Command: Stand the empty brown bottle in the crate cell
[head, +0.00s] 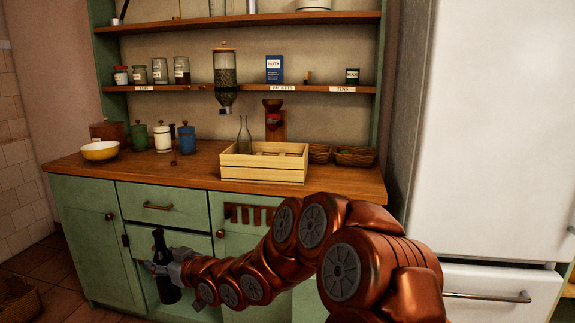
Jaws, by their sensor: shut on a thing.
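A dark brown bottle (161,243) stands roughly upright in my gripper (160,268), in front of the green cabinet's drawers and below the counter top. My gripper is shut around the bottle's body; the neck sticks up above the fingers. The pale wooden slatted crate (263,171) sits on the counter, up and to the right of the bottle. Clear glass bottles (244,138) show at the crate's left rear. The crate's inner cells are mostly hidden by its front wall.
A yellow bowl (100,151) and green, white and blue canisters (187,140) stand on the counter's left. Baskets (355,156) sit right of the crate. A jar dispenser (224,82) hangs above its left side. The counter front (205,178) is clear; a white fridge (495,140) stands right.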

